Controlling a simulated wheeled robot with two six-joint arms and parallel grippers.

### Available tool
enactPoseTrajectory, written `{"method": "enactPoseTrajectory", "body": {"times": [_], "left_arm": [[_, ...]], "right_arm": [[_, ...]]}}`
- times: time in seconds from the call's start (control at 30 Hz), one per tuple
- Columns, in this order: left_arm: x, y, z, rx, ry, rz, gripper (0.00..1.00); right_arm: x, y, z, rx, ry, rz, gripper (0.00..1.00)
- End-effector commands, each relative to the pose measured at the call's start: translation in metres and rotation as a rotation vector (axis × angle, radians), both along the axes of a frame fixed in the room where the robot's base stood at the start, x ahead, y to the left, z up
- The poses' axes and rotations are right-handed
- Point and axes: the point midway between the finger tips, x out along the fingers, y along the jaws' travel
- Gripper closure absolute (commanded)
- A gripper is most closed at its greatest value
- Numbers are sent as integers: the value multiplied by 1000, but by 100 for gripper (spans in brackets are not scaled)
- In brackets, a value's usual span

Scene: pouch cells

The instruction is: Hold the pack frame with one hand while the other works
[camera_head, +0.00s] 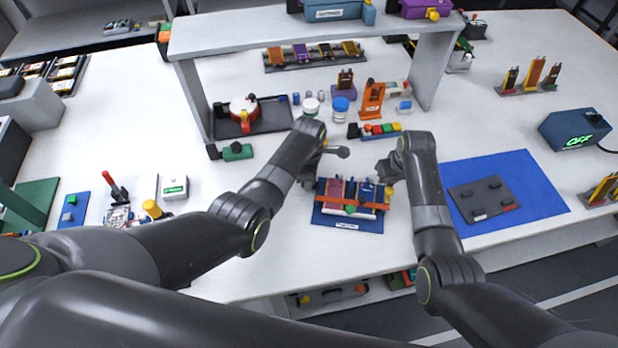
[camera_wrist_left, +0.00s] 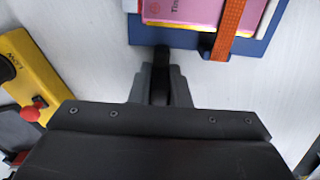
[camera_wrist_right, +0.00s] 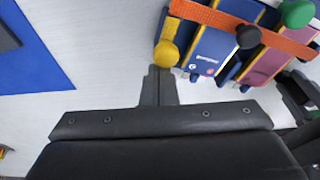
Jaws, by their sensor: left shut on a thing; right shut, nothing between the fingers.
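The pack frame (camera_head: 348,225) is a blue tray on the table, mid-front in the head view. It holds pink and blue pouch cells (camera_wrist_right: 215,45) under an orange strap (camera_head: 340,204). My left gripper (camera_wrist_left: 161,55) is shut on the frame's edge, which shows in the left wrist view (camera_wrist_left: 185,36). My right gripper (camera_wrist_right: 159,72) is shut and empty, its tips close beside a yellow knob (camera_wrist_right: 166,53) at the strap's end; I cannot tell whether they touch. A black knob (camera_wrist_right: 248,36) and a green knob (camera_wrist_right: 297,13) sit further along the frame. In the head view the fingertips are mostly hidden.
A blue mat (camera_head: 530,195) with a dark grey plate (camera_head: 484,199) lies to the right. A row of coloured blocks (camera_head: 380,130) and an orange stand (camera_head: 372,100) are behind the frame. A yellow device (camera_wrist_left: 28,70) lies left of the left gripper. White table shows around the frame.

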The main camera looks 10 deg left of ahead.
Motion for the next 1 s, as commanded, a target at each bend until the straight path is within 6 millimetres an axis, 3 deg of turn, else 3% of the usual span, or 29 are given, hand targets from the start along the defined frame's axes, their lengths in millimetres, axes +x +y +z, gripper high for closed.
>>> {"method": "enactPoseTrajectory", "body": {"times": [1.0], "left_arm": [[0,0,0,0,-1,1,100]], "right_arm": [[-28,-2,0,-1,2,0,100]]}}
